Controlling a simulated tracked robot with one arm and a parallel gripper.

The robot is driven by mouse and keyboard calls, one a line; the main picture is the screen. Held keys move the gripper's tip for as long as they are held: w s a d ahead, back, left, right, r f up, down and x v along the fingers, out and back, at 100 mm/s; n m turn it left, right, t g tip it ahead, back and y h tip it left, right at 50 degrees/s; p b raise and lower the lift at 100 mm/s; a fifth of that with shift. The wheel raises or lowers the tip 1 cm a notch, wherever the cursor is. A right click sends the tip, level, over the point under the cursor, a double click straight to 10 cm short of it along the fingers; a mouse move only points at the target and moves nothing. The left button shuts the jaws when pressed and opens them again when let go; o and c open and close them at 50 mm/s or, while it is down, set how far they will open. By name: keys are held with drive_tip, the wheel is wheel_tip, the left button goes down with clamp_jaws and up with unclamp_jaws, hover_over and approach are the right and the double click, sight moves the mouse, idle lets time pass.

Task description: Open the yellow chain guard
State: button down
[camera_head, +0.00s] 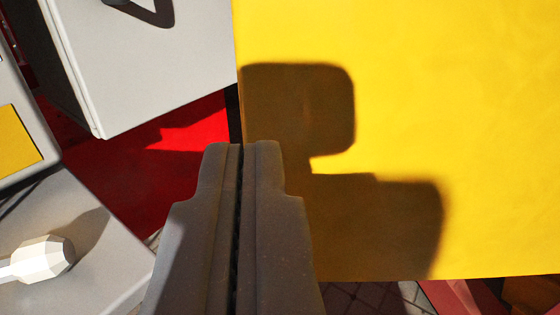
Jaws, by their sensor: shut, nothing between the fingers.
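The yellow chain guard (460,110) is a large flat panel that fills the right half of the view. Its left edge runs down from the top centre, and its lower edge shows near the bottom right. My gripper (242,146) is shut and empty at the bottom centre. Its tips overlap the guard's left edge in the picture, beside a dark gap. I cannot tell whether they touch the guard. A dark shadow lies across the guard's left part. No handle or latch shows on the visible part of the guard.
A grey box (160,65) with a dark fitting stands at the upper left. A red surface (190,135) lies between it and my gripper. A grey surface with a white knob (45,260) is at the lower left. Red parts (470,298) and patterned floor show below the guard.

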drive_tip(key=shift+s+p, duration=0.85)
drive_tip(key=shift+s, duration=3.85)
wheel_tip(320, 180, up, 21)
drive_tip(key=w+y, duration=0.1)
drive_tip(key=s+d+r+g+p, duration=0.1)
drive_tip(key=s+r, duration=0.3)
drive_tip(key=r, duration=0.6)
drive_tip(key=s+d+r, duration=0.1)
drive_tip(key=s+r, duration=0.2)
drive_tip(key=r, duration=0.8)
drive_tip(key=s+d+r, duration=0.2)
drive_tip(key=s+r, duration=1)
drive_tip(key=s, duration=0.4)
drive_tip(key=s+d+r+g+h+p, duration=0.1)
drive_tip(key=s+d+r, duration=0.2)
drive_tip(key=s+r, duration=0.9)
drive_tip(key=s, duration=0.3)
drive_tip(key=shift+s+d+g, duration=0.3)
drive_tip(key=shift+s, duration=0.05)
